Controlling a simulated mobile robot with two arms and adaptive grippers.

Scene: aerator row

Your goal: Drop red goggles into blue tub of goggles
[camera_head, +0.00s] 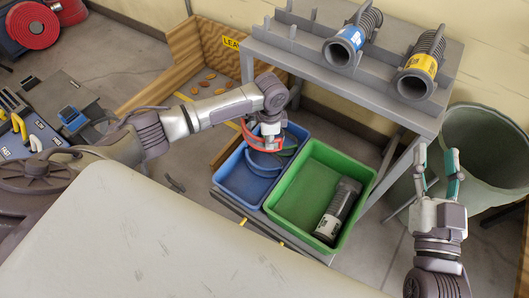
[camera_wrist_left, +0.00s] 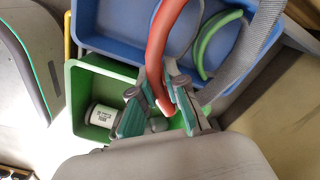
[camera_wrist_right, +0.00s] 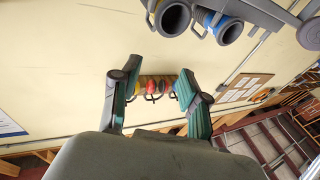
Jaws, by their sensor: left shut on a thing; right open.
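The red goggles (camera_head: 250,143) are in my left gripper (camera_head: 268,136), above the blue tub (camera_head: 232,190). In the left wrist view the red goggles (camera_wrist_left: 160,45) show as a curved red band running down between the fingers of my left gripper (camera_wrist_left: 160,108), which is shut on it. The blue tub (camera_wrist_left: 105,22) lies behind, with a green band (camera_wrist_left: 204,42) and a bluish band inside; the arm partly hides these in the head view. My right gripper (camera_head: 437,162) is open and empty, well right of the tubs. It also shows open in the right wrist view (camera_wrist_right: 153,85).
A green tub (camera_head: 300,178) holding a dark cylinder (camera_head: 340,205) with a white label adjoins the blue tub on the right. A grey rack (camera_head: 300,50) with blue- and yellow-banded cylinders stands behind. A large round bin (camera_head: 490,140) is at right.

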